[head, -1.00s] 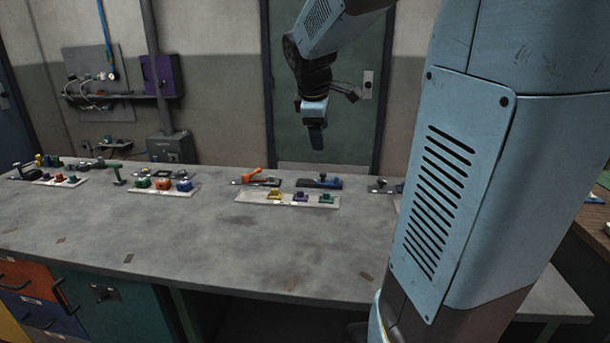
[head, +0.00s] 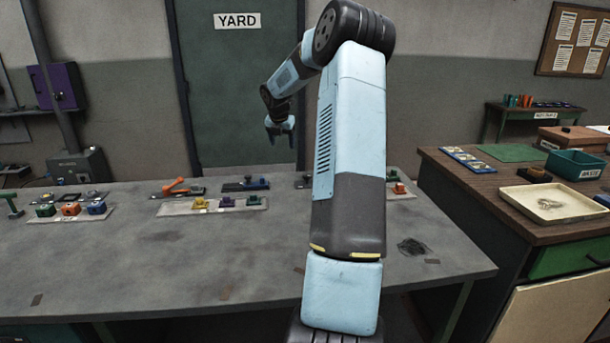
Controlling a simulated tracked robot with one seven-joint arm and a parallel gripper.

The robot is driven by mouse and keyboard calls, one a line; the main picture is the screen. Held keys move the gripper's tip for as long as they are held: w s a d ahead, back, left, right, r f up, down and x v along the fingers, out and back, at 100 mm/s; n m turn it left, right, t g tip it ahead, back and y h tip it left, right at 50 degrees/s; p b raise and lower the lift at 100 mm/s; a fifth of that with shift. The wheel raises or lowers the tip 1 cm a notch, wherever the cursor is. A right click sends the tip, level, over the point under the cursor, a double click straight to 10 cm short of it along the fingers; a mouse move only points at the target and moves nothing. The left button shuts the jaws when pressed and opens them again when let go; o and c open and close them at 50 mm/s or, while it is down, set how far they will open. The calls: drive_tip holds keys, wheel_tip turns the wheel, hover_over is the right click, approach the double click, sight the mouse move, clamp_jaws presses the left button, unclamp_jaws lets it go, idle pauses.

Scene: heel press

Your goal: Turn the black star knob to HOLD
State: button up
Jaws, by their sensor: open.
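I cannot make out a black star knob or a HOLD mark for certain. A small dark fitting (head: 304,181) stands at the back of the grey bench (head: 140,265), partly hidden behind my arm; its shape is too small to tell. My gripper (head: 280,129) hangs in front of the green door, above the back of the bench. Its fingers point down, apart and empty, touching nothing.
A pale plate (head: 182,210) carries yellow, purple and green knobs. Behind it are an orange lever (head: 177,187) and a dark plate with a blue knob (head: 246,184). A wooden side bench (head: 470,205) holds a tray (head: 553,204) and a teal bin (head: 577,164). The front of the grey bench is mostly clear.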

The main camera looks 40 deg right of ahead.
sight(305, 175)
drive_tip(key=d+f+n, duration=0.3)
drive_tip(key=d+f, duration=0.4)
drive_tip(key=d, duration=0.6)
drive_tip(key=x, duration=0.9)
drive_tip(key=w+a+x, duration=0.1)
drive_tip(key=x, duration=0.4)
drive_tip(key=shift+c, duration=0.4)
drive_tip(key=c, duration=1.2)
drive_tip(key=shift+a, duration=0.3)
clamp_jaws()
drive_tip(key=shift+d, duration=0.1)
drive_tip(key=shift+w, duration=0.1)
